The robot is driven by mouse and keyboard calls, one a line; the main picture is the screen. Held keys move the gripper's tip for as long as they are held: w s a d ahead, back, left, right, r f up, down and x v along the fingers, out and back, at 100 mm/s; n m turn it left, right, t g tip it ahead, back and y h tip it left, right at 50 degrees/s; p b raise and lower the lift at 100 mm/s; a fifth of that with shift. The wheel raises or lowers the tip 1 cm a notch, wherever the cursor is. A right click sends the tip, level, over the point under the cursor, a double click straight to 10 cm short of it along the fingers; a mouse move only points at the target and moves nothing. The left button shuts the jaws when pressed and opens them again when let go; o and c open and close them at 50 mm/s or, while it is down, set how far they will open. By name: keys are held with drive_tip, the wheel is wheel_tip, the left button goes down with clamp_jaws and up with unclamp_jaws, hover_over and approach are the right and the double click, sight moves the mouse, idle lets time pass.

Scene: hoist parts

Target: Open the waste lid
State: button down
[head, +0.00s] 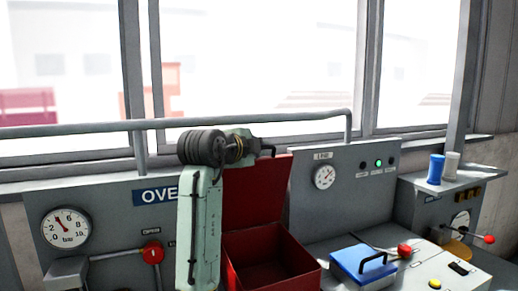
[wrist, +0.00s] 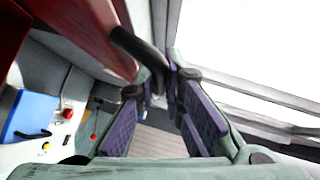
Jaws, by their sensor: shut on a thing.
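The red waste lid (head: 256,190) stands raised, nearly upright, at the back of an open red box (head: 272,265) whose inside shows. In the wrist view the lid (wrist: 70,32) fills the top left, with its dark curved handle (wrist: 138,48) reaching between my fingers. My gripper (wrist: 158,88) is shut on this handle, with the purple finger pads on either side of its end. In the head view my gripper (head: 264,149) is at the lid's top edge, and its fingertips are hard to make out.
A grey rail (head: 300,122) runs behind my gripper, before the windows. Blue (head: 436,169) and pale cups stand on the right ledge.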

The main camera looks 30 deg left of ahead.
drive_tip(key=shift+w+a+r, duration=0.15)
drive_tip(key=shift+w+a, duration=0.1)
drive_tip(key=shift+a, duration=0.3)
drive_tip(key=c, duration=1.9)
unclamp_jaws()
drive_tip(key=shift+s+a, duration=0.1)
drive_tip(key=shift+a, duration=0.05)
drive_tip(key=shift+o, duration=1.1)
drive_tip(key=v, duration=1.2)
drive_tip(key=shift+r, duration=0.2)
